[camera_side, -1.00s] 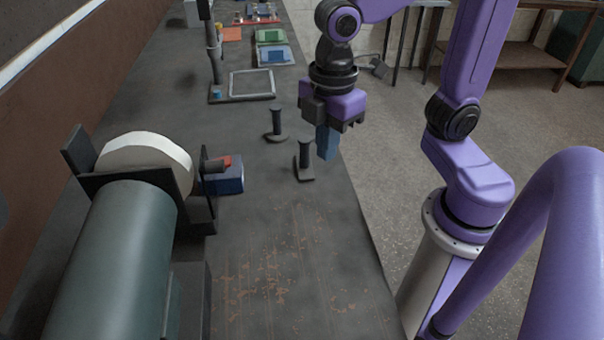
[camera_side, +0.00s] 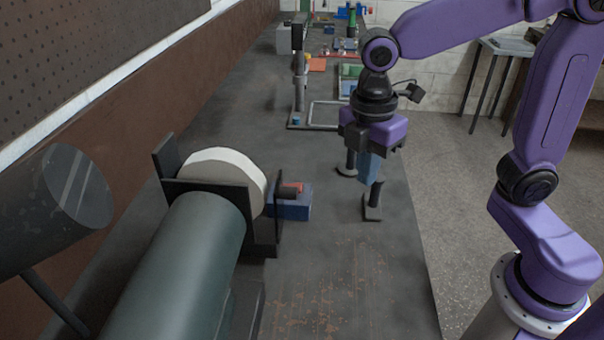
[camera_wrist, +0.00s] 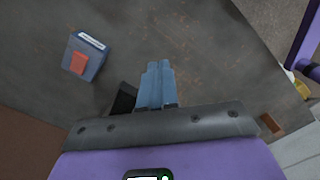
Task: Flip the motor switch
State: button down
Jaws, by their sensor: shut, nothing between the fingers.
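The motor switch looks to be a blue box with a red rocker (camera_side: 291,204) on the bench, right of the motor. In the wrist view the box (camera_wrist: 86,57) is at upper left, with its red rocker and a white label facing up. My gripper (camera_side: 367,180) is shut and empty, its blue fingers pointing down. In the wrist view the closed fingertips (camera_wrist: 160,64) are right of the box. The motor is probably the big green cylinder (camera_side: 185,265) at lower left.
A pale wheel (camera_side: 225,168) sits in a dark bracket behind the green cylinder. A grey frame (camera_side: 322,115) lies farther back.

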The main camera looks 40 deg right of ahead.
jog(key=w+a+r+n, duration=0.2)
jog(key=w+a+n, duration=0.15)
jog(key=w, duration=0.75)
jog(key=n+g, duration=0.1)
jog(key=n, duration=0.4)
send_near(302, 184)
jog(key=shift+h, duration=0.4)
jog(key=f, duration=0.6)
jog(key=shift+s+d+f, duration=0.1)
jog(key=shift+s+f, duration=0.25)
jog(key=shift+f, duration=0.05)
